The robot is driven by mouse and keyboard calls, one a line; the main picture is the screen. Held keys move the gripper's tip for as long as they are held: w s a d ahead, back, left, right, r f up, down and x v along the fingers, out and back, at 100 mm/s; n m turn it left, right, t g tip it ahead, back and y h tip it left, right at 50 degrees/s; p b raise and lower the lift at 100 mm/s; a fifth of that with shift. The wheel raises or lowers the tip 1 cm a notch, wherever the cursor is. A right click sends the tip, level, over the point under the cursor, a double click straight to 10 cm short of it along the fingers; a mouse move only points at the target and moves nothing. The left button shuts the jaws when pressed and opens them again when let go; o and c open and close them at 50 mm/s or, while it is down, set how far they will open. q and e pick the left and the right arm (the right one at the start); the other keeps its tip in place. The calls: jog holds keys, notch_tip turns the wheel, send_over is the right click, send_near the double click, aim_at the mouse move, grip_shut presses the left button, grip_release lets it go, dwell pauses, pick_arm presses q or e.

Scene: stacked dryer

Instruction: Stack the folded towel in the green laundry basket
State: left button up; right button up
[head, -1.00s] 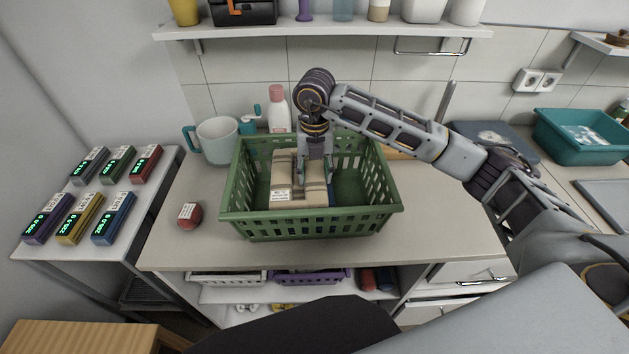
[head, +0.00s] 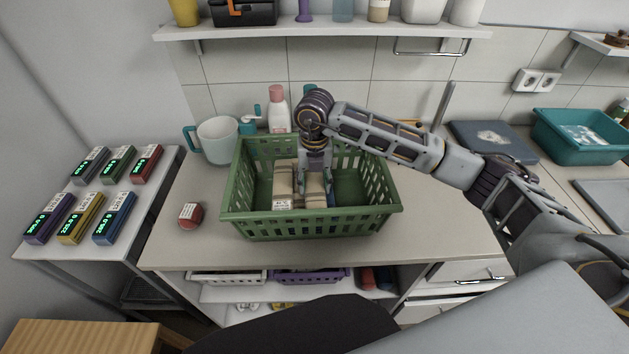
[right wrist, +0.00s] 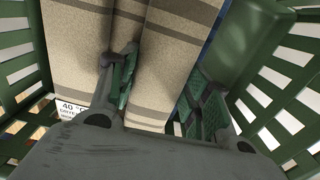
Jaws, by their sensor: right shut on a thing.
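The folded towel (head: 284,182) is beige with darker stripes and has a white label at its front. It is inside the green laundry basket (head: 309,225), low between the walls. My right gripper (head: 315,184) points down into the basket and is shut on part of the towel. In the right wrist view the fingers stand on either side of one thick fold of the towel (right wrist: 178,62). Another fold lies to the left of them. Something blue shows beneath the towel, mostly hidden. I cannot tell whether the towel rests on it. My left gripper is not in view.
A mug (head: 217,140) and a pink-capped bottle (head: 278,108) stand behind the basket. A red round object (head: 190,215) sits to its left. A shelf (head: 330,31) hangs above. A teal tub (head: 585,135) stands at right. The counter in front of the basket is clear.

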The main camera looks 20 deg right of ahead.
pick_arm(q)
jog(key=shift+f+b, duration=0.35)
pick_arm(e)
jog(key=shift+f, duration=0.35)
jog(key=o, duration=1.2)
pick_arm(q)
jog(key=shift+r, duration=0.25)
pick_arm(e)
jog(key=shift+r, duration=0.25)
jog(key=shift+r+p, duration=0.15)
jog(key=shift+p, duration=0.25)
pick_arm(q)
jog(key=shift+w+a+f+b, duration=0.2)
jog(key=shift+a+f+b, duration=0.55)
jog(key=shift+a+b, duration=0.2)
pick_arm(e)
notch_tip(320, 180, up, 12)
jog(key=shift+f, duration=0.1)
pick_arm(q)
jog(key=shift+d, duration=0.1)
